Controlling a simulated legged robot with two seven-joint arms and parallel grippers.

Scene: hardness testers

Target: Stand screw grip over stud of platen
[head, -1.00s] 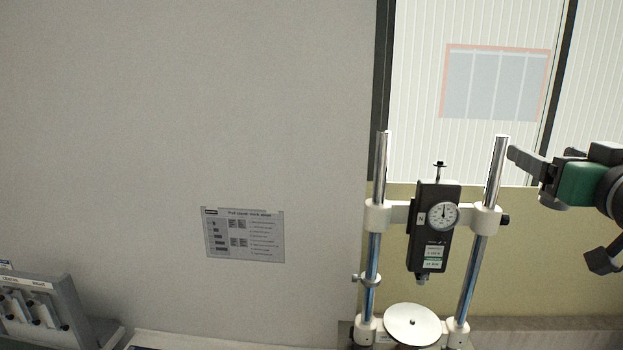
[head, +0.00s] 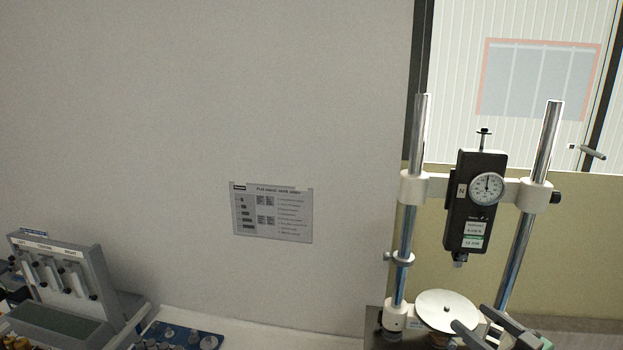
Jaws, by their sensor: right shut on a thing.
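The round pale platen (head: 447,304) lies at the foot of the test stand, with a small stud (head: 447,311) at its middle. My right gripper (head: 486,330) is at the lower right, just in front of and to the right of the platen, partly cut by the bottom edge. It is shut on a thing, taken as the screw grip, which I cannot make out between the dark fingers. Whether the fingers touch the platen, I cannot tell. My left gripper is out of view.
The stand's two steel columns (head: 528,225) rise around the platen. The black force gauge (head: 474,205) with its dial hangs above it. A grey rack (head: 75,275) and a blue tray (head: 178,335) are at the lower left. A notice (head: 272,212) hangs on the wall.

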